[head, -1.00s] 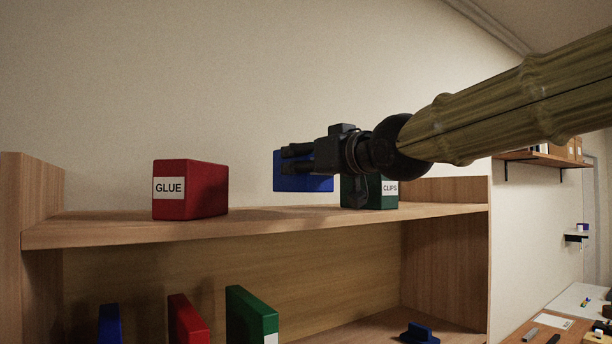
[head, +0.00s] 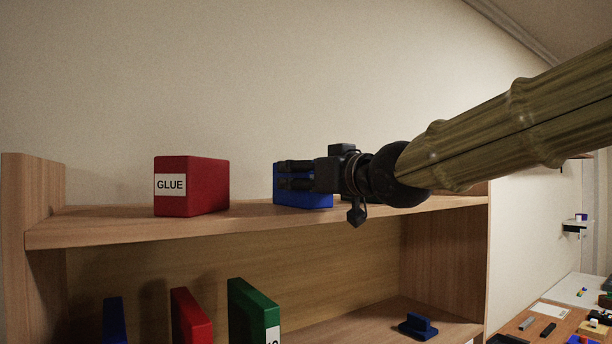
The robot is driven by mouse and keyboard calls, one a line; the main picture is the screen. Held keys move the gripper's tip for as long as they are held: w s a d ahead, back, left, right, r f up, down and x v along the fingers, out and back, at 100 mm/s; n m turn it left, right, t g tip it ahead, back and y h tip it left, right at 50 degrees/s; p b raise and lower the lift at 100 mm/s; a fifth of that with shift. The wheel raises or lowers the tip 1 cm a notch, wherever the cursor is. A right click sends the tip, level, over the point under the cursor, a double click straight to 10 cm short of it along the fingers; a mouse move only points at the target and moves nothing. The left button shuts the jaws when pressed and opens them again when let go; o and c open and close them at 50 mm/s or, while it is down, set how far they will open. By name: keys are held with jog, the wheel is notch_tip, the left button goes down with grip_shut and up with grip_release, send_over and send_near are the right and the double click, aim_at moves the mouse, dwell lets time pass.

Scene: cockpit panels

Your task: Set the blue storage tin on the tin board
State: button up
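The blue storage tin (head: 318,201) is at the upper shelf board, right of the red GLUE tin (head: 205,188). My gripper (head: 296,175) reaches in from the right, with its dark fingers across the tin's upper part. It appears shut on the tin, which has moved with it. The tin's lower edge appears at the board's surface; I cannot tell whether it touches. The wooden upper board (head: 250,218) carries the red tin; I take it as the tin board. The green CLIPS tin is hidden behind my wrist.
On the lower shelf stand a blue block (head: 115,320), a red block (head: 190,318) and a green block (head: 252,312). A small blue object (head: 418,326) lies at the right. The upper board is clear between the red and blue tins. A cluttered table (head: 560,322) is at lower right.

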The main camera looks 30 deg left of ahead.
dwell(0.3)
jog(key=shift+r, duration=0.25)
jog(key=shift+s+d+f, duration=0.1)
jog(key=shift+d+f, duration=0.05)
jog(key=shift+d, duration=0.1)
jog(key=b+v, duration=0.4)
jog(key=v, duration=0.7)
jog(key=shift+d, duration=0.25)
